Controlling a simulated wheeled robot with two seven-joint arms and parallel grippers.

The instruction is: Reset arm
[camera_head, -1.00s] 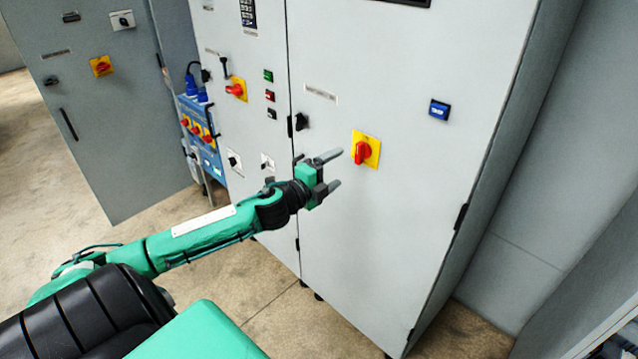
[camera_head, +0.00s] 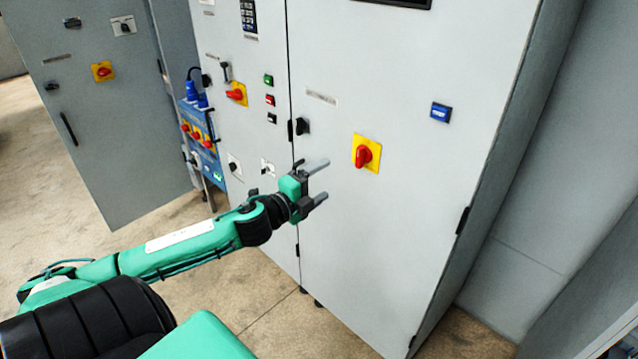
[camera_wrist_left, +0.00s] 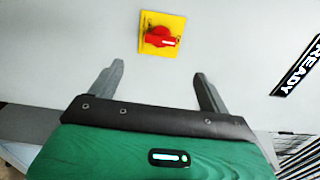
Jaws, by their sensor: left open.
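My left gripper (camera_head: 318,182) is open and empty in front of the grey cabinet door (camera_head: 400,230). It is to the lower left of a red rotary switch on a yellow plate (camera_head: 366,154) and apart from it. The left wrist view shows the two open fingers (camera_wrist_left: 158,90) with the red switch (camera_wrist_left: 161,37) beyond them, its handle lying roughly sideways. My right gripper does not show in any view.
A second red and yellow switch (camera_head: 236,94) and small buttons (camera_head: 269,99) are on the panel to the left. A blue socket box (camera_head: 203,140) stands beside it. Concrete floor (camera_head: 150,225) is open at lower left.

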